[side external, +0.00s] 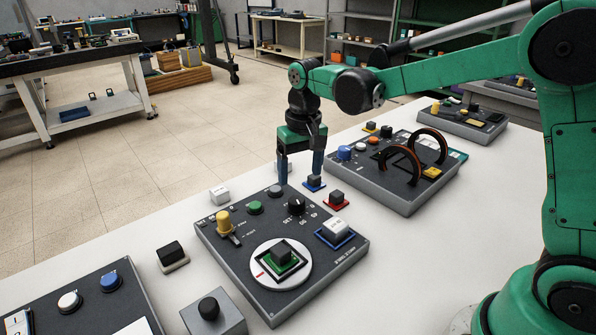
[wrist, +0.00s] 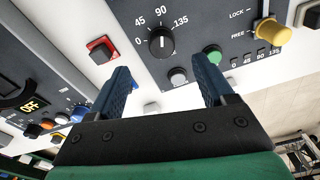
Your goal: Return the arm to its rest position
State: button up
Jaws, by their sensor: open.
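My gripper (side external: 300,177) points down at the far edge of the middle control panel (side external: 229,262). Its two blue fingers are apart and nothing shows held between them. In the wrist view my gripper (wrist: 165,70) is also open, with the panel's dial (wrist: 162,42) beyond the fingertips. A dark block on a blue base (side external: 314,182) lies close to the right fingertip; I cannot tell whether they touch. My green arm reaches in from the right, its forearm stretched above the white table.
A dark block on a red base (side external: 336,199) stands right of the gripper. A panel with two orange-black hoops (side external: 402,165) stands further right, under my forearm. A round white plate (side external: 262,272) with a dark block on a green base (side external: 282,256) sits on the middle panel.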

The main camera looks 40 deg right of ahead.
jog(key=s+r+n+t, duration=0.2)
jog(key=s+t, duration=0.4)
jog(key=s, duration=0.6)
jog(key=shift+s+d+r+n, duration=0.2)
jog(key=shift+r+n, duration=0.1)
jog(key=shift+r, duration=0.2)
